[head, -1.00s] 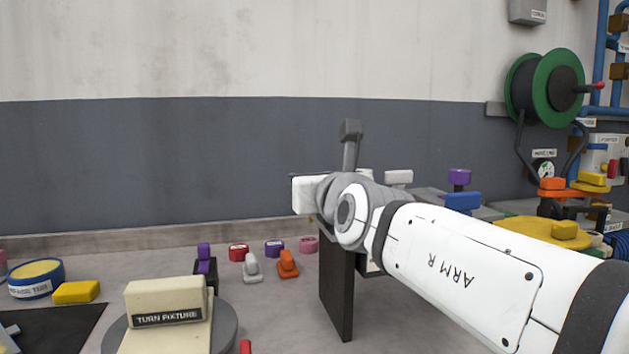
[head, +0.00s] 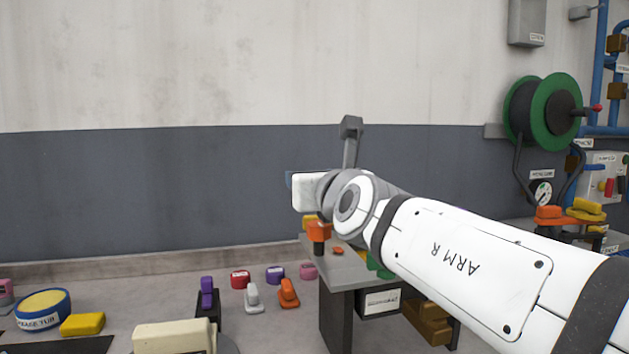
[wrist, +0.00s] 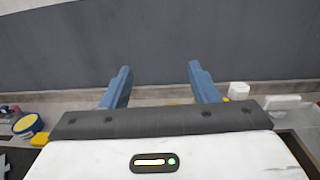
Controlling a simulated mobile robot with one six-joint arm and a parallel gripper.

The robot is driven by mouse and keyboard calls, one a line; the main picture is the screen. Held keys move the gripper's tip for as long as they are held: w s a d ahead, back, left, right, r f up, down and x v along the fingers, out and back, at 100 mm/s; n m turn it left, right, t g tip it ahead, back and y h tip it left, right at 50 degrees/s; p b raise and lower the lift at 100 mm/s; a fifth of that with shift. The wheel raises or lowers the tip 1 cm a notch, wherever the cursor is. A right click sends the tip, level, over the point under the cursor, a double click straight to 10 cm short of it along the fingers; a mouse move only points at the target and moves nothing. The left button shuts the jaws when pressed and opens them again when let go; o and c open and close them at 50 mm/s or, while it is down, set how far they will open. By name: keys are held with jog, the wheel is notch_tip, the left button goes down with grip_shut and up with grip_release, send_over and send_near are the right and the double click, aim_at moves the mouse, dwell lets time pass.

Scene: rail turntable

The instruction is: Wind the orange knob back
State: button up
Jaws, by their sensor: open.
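Several orange parts show, and I cannot tell which is the task's knob. An orange block-shaped knob (head: 318,229) on a dark stem stands at the left end of the grey bench, just below my wrist in the head view. Another orange piece (head: 549,214) sits at the right beside yellow ones. My gripper (wrist: 158,75) is open and empty, with two blue fingers spread before the grey wall. Nothing orange lies between the fingers. In the head view the fingers are mostly hidden by my own wrist.
The grey bench (head: 345,272) has dark legs. A green reel (head: 560,100) with a red-tipped crank hangs at the right. A cream block (head: 174,337), a yellow-topped tub (head: 42,309), a yellow block (head: 82,324) and small coloured pieces lie low at the left. The wall ahead is bare.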

notch_tip(320, 180, up, 2)
jog(key=shift+r+p, duration=0.25)
jog(key=shift+p, duration=0.5)
